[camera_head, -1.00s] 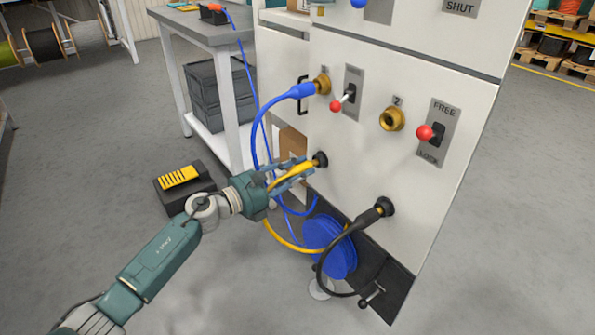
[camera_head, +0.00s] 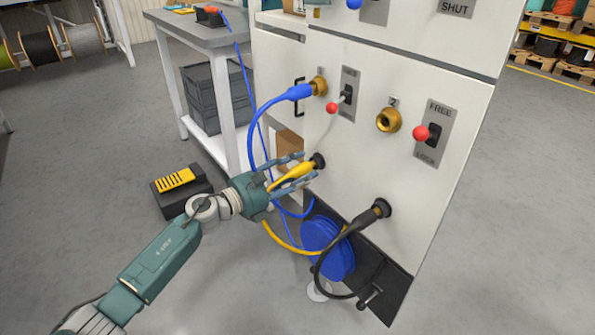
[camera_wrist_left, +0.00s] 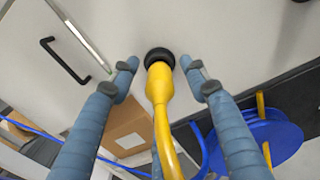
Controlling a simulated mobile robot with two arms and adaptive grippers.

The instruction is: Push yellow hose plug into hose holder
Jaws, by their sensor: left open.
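The yellow hose plug (camera_head: 292,176) points at the black round hose holder (camera_head: 318,160) on the white panel. In the left wrist view the yellow plug (camera_wrist_left: 160,85) meets the black holder (camera_wrist_left: 159,57), its front end inside or against the ring; how deep it sits I cannot tell. My left gripper (camera_head: 309,167) is open around the plug. In the left wrist view its fingers (camera_wrist_left: 163,78) stand apart on both sides of the plug without touching it. My right gripper is not in view.
A blue hose plug (camera_head: 300,92) sits at a brass fitting above. A second brass fitting (camera_head: 389,120) is free. A black hose plug (camera_head: 372,215) sits in a lower holder. Red-tipped levers (camera_head: 332,108) stick out of the panel. A blue reel (camera_head: 327,247) is below.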

